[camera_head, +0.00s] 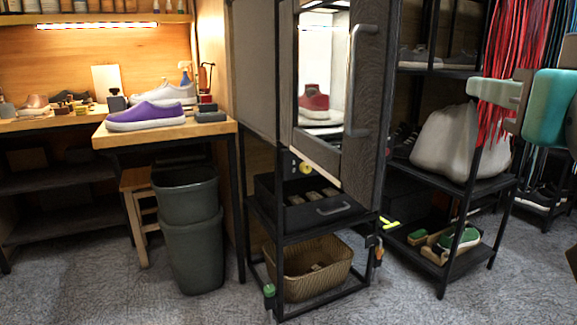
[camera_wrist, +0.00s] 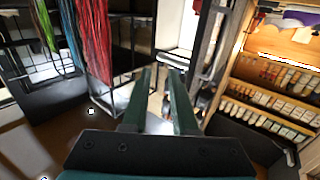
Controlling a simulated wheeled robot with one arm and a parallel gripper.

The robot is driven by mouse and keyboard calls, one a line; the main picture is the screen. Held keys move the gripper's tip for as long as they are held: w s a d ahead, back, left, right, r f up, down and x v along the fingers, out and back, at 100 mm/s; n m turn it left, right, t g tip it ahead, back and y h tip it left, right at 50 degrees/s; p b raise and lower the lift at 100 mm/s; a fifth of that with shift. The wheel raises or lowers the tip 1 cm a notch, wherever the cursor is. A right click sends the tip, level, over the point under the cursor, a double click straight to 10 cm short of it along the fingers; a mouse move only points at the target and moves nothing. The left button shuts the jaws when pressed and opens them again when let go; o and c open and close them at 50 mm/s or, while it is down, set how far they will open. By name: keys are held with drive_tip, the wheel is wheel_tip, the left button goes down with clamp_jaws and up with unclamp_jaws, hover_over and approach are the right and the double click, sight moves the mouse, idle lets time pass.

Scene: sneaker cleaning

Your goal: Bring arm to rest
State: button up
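My gripper (camera_wrist: 160,76) shows in the wrist view with its two dark green fingers apart and nothing between them. In the head view, teal and pale parts of my arm reach in at the right edge, in front of the hanging laces; the fingertips cannot be made out there. No shoe is in or near the fingers. A purple sneaker (camera_head: 146,116) and a grey-white sneaker (camera_head: 166,93) stand on the wooden bench (camera_head: 222,128).
Red and blue laces (camera_head: 495,70) hang close to my arm. A dark bin (camera_head: 190,250) and a wicker basket (camera_head: 335,272) stand low. Grey floor (camera_head: 400,300) is clear in front.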

drive_tip(key=w+a+f+g+y+p, duration=0.1)
drive_tip(key=w+f+g+p, duration=0.2)
drive_tip(key=f, duration=0.8)
drive_tip(key=w+a+f+g+y+p, duration=0.1)
drive_tip(key=w+f+g+y, duration=0.3)
drive_tip(key=f, duration=0.6)
drive_tip(key=s+a+f+n+g+h+p, duration=0.1)
drive_tip(key=s+f+g+p, duration=0.3)
drive_tip(key=s+f+g, duration=0.8)
drive_tip(key=s+a+f+n, duration=0.1)
drive_tip(key=s+f, duration=0.2)
drive_tip(key=f, duration=0.3)
drive_tip(key=shift+s+a+g+h, duration=0.15)
drive_tip(key=shift+s+g+h, duration=0.15)
drive_tip(key=shift+h, duration=0.1)
